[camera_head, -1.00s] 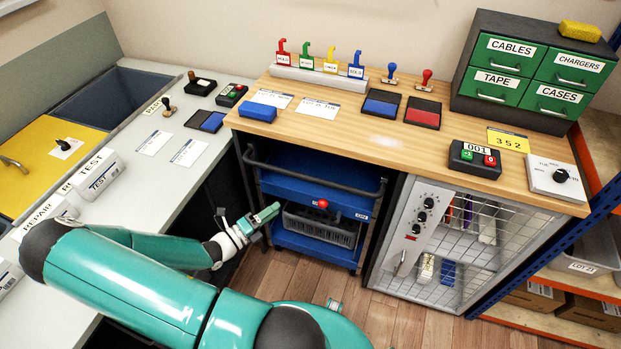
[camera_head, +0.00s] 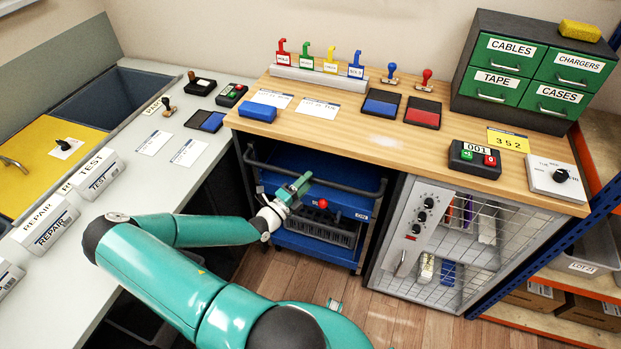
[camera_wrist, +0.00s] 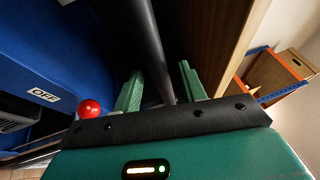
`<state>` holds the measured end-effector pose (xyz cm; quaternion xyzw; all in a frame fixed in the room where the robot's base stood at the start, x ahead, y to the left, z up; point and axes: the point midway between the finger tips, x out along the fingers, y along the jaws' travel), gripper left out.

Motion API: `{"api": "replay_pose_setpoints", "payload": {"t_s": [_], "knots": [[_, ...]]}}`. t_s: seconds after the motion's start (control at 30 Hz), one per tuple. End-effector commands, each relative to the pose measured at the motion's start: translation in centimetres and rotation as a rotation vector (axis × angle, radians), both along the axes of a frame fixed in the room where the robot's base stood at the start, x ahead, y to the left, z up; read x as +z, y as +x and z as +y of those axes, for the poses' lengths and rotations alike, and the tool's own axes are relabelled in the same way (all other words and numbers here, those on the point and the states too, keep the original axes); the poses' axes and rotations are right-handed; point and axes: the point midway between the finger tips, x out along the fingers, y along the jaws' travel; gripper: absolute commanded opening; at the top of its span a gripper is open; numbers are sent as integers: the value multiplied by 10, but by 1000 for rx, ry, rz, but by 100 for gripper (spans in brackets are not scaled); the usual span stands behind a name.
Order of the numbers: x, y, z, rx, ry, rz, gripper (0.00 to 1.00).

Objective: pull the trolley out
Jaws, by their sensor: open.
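The blue trolley (camera_head: 317,240) stands under the wooden bench, with a dark push handle (camera_head: 345,187) across its front top and a grey crate on its lower shelf. Its blue side also shows at the left of the wrist view (camera_wrist: 45,60). My gripper (camera_head: 304,182) is at the handle, near its middle. In the wrist view my gripper (camera_wrist: 161,72) is open, and the dark handle bar (camera_wrist: 147,40) runs between its two green fingers. Whether either finger touches the bar I cannot tell. My gripper hides part of the handle in the head view.
A red knob (camera_head: 323,204) sits just below my gripper, above the grey crate (camera_head: 335,232). The wire-fronted cabinet (camera_head: 465,240) stands close to the trolley's right. The white counter (camera_head: 95,225) is at left. Wooden floor (camera_head: 270,268) lies clear before the trolley.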

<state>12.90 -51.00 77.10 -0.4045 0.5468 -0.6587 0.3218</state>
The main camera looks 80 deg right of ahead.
Motion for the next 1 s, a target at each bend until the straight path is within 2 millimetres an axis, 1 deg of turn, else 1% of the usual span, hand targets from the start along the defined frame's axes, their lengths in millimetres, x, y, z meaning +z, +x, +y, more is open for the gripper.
{"api": "replay_pose_setpoints", "payload": {"t_s": [0.03,0.1,0.2,0.47,0.5,0.57,0.7,1.0], "knots": [[1,-4,-6,-1,0,1,41],[2,-7,-13,-1,0,1,41],[3,-10,-18,0,1,0,41],[4,-11,-20,1,1,0,41],[4,-11,-20,1,1,0,40],[4,-11,-20,1,1,0,28],[4,-11,-20,0,1,0,0],[4,-10,-17,0,1,0,0]]}}
